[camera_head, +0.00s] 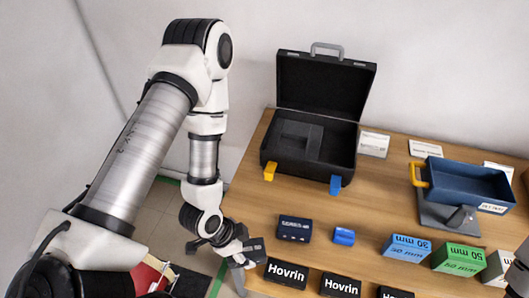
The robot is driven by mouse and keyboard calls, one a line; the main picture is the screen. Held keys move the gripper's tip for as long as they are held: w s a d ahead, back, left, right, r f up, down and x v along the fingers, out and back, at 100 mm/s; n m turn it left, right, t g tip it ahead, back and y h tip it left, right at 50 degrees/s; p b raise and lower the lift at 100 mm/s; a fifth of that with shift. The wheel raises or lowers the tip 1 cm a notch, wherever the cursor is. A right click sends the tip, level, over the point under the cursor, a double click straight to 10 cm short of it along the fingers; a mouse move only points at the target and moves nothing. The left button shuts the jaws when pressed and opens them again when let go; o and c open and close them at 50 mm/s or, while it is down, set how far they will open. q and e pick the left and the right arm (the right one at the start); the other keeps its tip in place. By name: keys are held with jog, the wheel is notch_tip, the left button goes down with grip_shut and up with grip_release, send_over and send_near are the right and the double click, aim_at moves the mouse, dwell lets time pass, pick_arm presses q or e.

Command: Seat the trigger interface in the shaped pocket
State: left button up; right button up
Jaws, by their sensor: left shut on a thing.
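An open black case (266,152) stands at the back of the table with its lid up. Its dark insert has a recessed shaped pocket (299,137) that looks empty. My left gripper (243,256) is at the table's left edge, low and in front of the case. It is shut on a small dark block (257,247), which may be the trigger interface; the fingers hide part of it. The block is well apart from the pocket.
Black Hovrin boxes (286,273) line the front. Blue (407,247) and green (459,259) 50 mm boxes stand right. A blue tray (467,183) sits on a stand behind them.

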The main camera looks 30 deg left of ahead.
pick_arm(q)
jog(key=shift+d, duration=0.15)
jog(key=shift+w, duration=0.3)
jog(key=w+d+r+n+t+y+b, duration=0.1)
jog(key=w+r+n+b, duration=0.1)
jog(key=w+n, duration=0.3)
jog(key=w+r+n+y+b, duration=0.2)
jog(key=w+n, duration=0.3)
jog(key=w, duration=0.7)
jog(key=shift+w+d+r+t, duration=0.25)
jog(key=shift+d+r+t, duration=0.15)
jog(key=shift+r, duration=0.3)
jog(key=shift+d, duration=0.1)
